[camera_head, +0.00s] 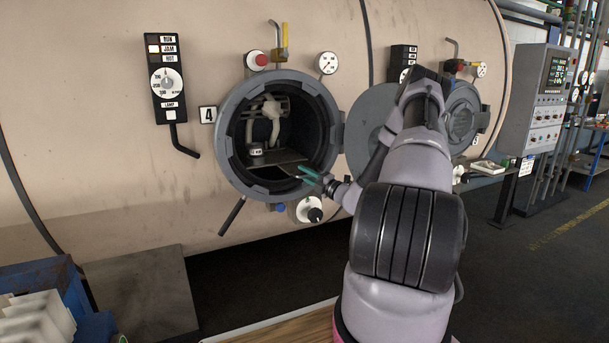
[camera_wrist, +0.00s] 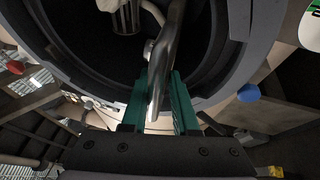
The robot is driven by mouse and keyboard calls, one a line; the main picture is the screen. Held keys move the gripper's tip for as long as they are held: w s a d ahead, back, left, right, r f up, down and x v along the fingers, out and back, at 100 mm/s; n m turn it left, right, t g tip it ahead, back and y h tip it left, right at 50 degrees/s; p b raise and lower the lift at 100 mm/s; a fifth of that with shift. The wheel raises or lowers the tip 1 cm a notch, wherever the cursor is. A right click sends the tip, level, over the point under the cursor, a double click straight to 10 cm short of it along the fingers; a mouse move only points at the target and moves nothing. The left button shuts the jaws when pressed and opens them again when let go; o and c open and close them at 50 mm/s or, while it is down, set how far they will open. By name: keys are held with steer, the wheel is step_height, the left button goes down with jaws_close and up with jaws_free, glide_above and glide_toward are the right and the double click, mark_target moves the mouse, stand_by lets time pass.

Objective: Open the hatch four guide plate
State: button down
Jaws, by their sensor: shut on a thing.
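Hatch four (camera_head: 232,130), marked by a "4" sign (camera_head: 208,114), is a round grey port with its door (camera_head: 370,130) swung open to the right. A flat, dark guide plate (camera_head: 278,159) shows inside the opening, low down. My gripper (camera_head: 308,174) is at the lower right of the opening. In the wrist view, the green fingers of my gripper (camera_wrist: 160,100) are on either side of a grey metal piece (camera_wrist: 167,55), seen nearly edge-on, which looks like the guide plate's edge. My gripper is shut on it. My arm hides part of the door.
A red button (camera_head: 257,60), a yellow-handled valve (camera_head: 283,35) and a gauge (camera_head: 327,63) sit above the hatch. A black-and-white knob (camera_head: 309,210) sits just below my gripper.

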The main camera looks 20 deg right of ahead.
steer(key=shift+w+r, duration=0.1)
steer(key=shift+r, duration=0.2)
steer(key=shift+g+h, duration=0.3)
steer(key=shift+w+r, duration=0.2)
steer(key=shift+r, duration=0.85)
steer(key=shift+w+r, duration=0.2)
steer(key=shift+r, duration=0.85)
steer(key=c, duration=0.9)
jaws_free()
steer(key=shift+f, duration=0.25)
steer(key=shift+s+m, duration=0.1)
steer(key=shift+m, duration=0.2)
